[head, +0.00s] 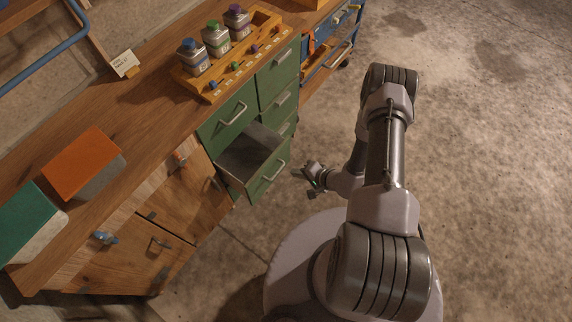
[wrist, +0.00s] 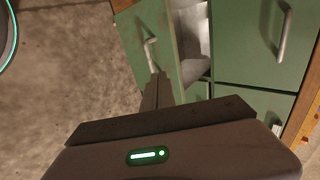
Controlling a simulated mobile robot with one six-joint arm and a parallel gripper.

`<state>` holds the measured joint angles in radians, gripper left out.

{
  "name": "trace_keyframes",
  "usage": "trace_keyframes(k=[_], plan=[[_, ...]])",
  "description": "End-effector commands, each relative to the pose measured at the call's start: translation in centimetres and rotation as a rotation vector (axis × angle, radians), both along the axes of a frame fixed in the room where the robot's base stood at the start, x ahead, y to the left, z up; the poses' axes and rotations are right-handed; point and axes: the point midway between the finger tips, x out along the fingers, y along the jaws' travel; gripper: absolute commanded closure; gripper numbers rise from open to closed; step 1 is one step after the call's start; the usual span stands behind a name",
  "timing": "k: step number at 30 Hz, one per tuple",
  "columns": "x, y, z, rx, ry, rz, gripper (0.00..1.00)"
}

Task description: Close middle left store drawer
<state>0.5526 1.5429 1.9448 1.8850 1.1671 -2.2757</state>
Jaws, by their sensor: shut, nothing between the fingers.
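The middle left store drawer (head: 262,186) stands pulled out from the green cabinet, below the closed top left drawer (head: 228,120). Its grey inside looks empty in the head view. In the wrist view its green front (wrist: 134,30) shows with a pale bar handle (wrist: 149,54). My gripper (head: 297,174) is shut and empty, just outside the drawer front, to its right in the head view. In the wrist view the closed fingers (wrist: 158,78) point at the front, close beside the handle. I cannot tell whether they touch it.
Closed green drawers (head: 279,74) stand right of the open one. A wooden rack (head: 212,92) with several capped bottles sits on the counter above. Wooden cupboard doors (head: 140,252) lie to the left. The concrete floor (head: 470,130) to the right is clear.

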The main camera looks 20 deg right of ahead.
Motion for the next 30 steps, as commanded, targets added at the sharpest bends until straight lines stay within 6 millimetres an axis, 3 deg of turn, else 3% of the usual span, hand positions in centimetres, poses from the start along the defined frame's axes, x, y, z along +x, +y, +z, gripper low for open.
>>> trace_keyframes(k=[12,19,30], plan=[[5.3,4.1,-6.5,0.003,0.000,0.005,1.00],[7.9,5.9,-6.0,0.002,-0.001,0.004,1.00],[8.4,6.2,-5.8,0.003,0.001,0.003,1.00]])
